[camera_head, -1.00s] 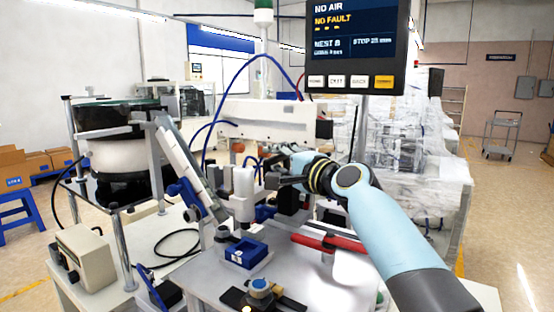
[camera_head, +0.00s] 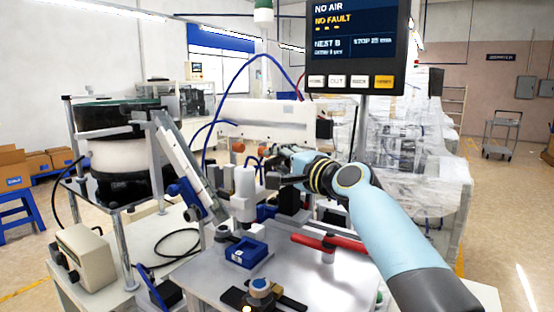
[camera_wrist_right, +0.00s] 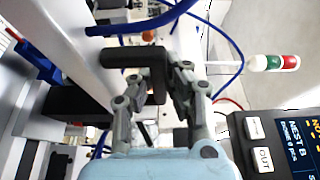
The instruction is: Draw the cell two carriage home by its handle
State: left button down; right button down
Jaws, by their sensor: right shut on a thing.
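My right gripper (camera_head: 275,180) reaches in from the right behind the white upright cylinder (camera_head: 243,182). In the right wrist view its fingers (camera_wrist_right: 160,88) are shut on a black bent handle (camera_wrist_right: 136,60), which I take to be the carriage handle. The handle's bar runs across the finger ends, and one leg comes down between the fingers. The carriage body behind it is hard to make out. A blue nest block (camera_head: 246,253) sits on the grey table in front of the cylinder. My left gripper is not in view.
A red-handled bar (camera_head: 318,243) lies under my right forearm. A screen (camera_head: 355,45) reading NO AIR, NO FAULT and NEST B hangs above. A bowl feeder (camera_head: 120,150) and sloping chute (camera_head: 185,165) stand at the left.

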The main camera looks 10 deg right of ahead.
jog(key=s+d+p, duration=0.1)
jog(key=s+d, duration=1.2)
jog(key=shift+s+f+p, duration=0.15)
jog(key=shift+f+p, duration=0.1)
jog(key=shift+p, duration=0.05)
jog(key=c, duration=1.8)
grip_release()
jog(key=shift+d, duration=0.1)
jog(key=shift+o, duration=1)
jog(key=shift+s+d, duration=0.15)
jog(key=v, duration=1.2)
jog(key=shift+s+d, duration=0.2)
